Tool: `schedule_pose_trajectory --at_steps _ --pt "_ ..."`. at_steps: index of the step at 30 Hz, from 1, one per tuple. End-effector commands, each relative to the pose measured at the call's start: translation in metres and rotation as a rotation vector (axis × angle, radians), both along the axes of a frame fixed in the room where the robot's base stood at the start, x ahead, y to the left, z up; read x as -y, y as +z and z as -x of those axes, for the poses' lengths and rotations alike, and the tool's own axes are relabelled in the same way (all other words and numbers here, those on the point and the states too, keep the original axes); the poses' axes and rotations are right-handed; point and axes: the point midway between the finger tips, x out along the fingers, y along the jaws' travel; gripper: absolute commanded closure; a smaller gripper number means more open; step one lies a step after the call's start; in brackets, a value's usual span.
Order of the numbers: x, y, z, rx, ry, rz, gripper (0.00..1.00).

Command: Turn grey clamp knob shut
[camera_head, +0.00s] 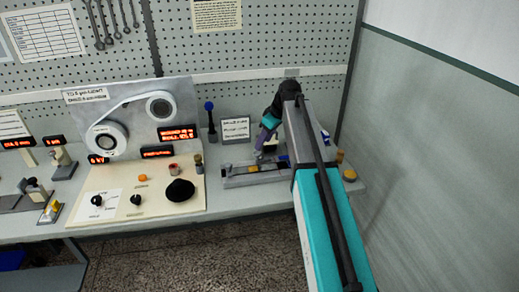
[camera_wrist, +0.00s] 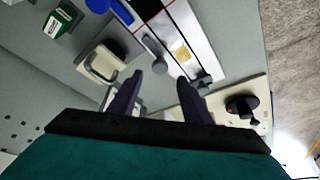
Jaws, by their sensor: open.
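I cannot make out the knob there.
A cream console (camera_head: 150,205) with a black knob (camera_head: 180,191) stands left of the fixture. A stick with a blue ball (camera_head: 209,106) and a small sign (camera_head: 236,129) stand behind. The wrist view shows a green box (camera_wrist: 62,20) and a cream block (camera_wrist: 100,63) close by.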

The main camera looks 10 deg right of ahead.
Motion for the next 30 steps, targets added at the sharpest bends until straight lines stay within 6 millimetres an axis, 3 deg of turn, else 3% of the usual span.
schedule_pose_trajectory --at_steps 15,30 --pt "-0.014 -0.05 -0.015 -0.001 -0.001 0.0 0.56" --pt "-0.016 -0.06 -0.017 0.0 -0.001 0.0 0.56"
